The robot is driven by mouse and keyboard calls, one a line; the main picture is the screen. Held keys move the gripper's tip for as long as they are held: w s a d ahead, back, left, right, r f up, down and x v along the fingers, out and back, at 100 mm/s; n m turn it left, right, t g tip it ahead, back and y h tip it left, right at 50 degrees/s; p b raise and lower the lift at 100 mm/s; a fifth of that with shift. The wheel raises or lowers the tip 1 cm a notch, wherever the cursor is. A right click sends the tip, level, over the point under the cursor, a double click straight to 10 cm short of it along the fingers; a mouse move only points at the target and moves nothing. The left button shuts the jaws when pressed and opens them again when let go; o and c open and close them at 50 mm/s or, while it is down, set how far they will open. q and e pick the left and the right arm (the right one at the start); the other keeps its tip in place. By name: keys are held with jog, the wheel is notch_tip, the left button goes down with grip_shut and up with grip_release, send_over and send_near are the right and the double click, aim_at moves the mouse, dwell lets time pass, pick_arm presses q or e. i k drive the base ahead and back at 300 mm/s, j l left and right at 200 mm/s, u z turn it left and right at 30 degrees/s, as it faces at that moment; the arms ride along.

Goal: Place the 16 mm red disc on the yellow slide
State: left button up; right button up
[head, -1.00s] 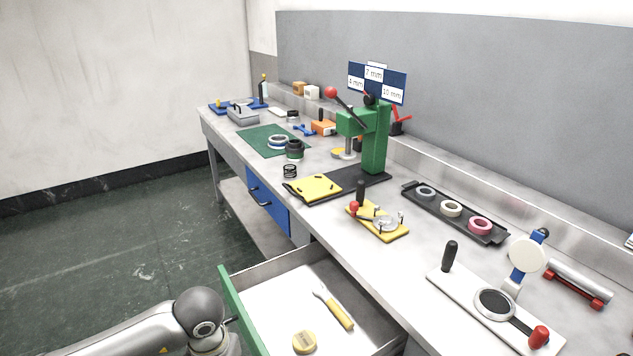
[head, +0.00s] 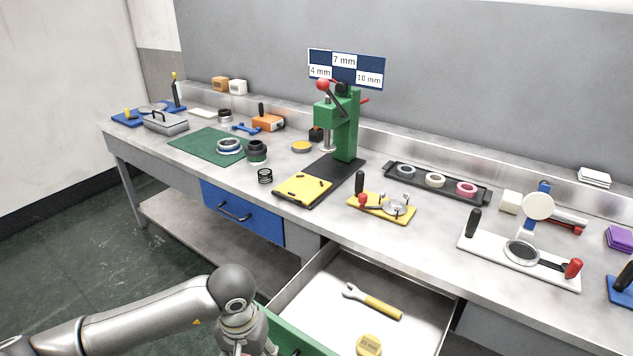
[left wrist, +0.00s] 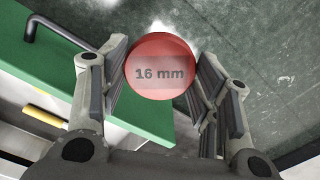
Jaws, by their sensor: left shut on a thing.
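The red disc (left wrist: 160,66) marked "16 mm" is between the fingers of my left gripper (left wrist: 163,75) in the left wrist view. The gripper is shut on it, with the green drawer front and dark floor below. In the head view my left arm comes in low at the left beside the open drawer; its gripper is cut off by the bottom edge. The yellow slide (head: 303,187) appears to be the flat yellow plate on the black base of the green press (head: 345,130), well beyond the arm. My right gripper is not in view.
The open drawer (head: 400,280) holds a yellow-handled tool (head: 372,301) and a yellow disc (head: 369,345). A yellow clamp fixture (head: 381,208) stands right of the slide. A black ring (head: 265,176) stands left of it. A black tray of rings (head: 436,183) lies behind.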

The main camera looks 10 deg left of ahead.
aim_at(303, 186)
jog(key=i+j+z, duration=0.15)
jog(key=j+z, duration=0.35)
jog(key=j, duration=0.6)
jog(key=j+z, duration=0.5)
jog(key=j, duration=0.6)
jog(key=j+z, duration=0.2)
jog(key=j, duration=0.25)
jog(key=j+z, duration=0.25)
jog(key=j, duration=0.25)
jog(key=j+z, duration=0.2)
jog(key=j, duration=0.25)
jog(key=k+j+z, duration=0.1)
jog(key=j+z, duration=0.15)
jog(key=j, duration=0.2)
jog(key=k+j+z, duration=0.2)
jog(key=j, duration=0.2)
jog(key=j+z, duration=0.2)
jog(key=j, duration=0.25)
jog(key=k+j+z, duration=0.1)
jog(key=j+z, duration=0.15)
jog(key=j, duration=0.15)
jog(key=k+j+z, duration=0.2)
jog(key=j, duration=0.2)
jog(key=j+z, duration=0.2)
jog(key=j, duration=0.2)
jog(key=k+j+z, duration=0.25)
jog(key=j, duration=0.15)
jog(key=i, duration=0.1)
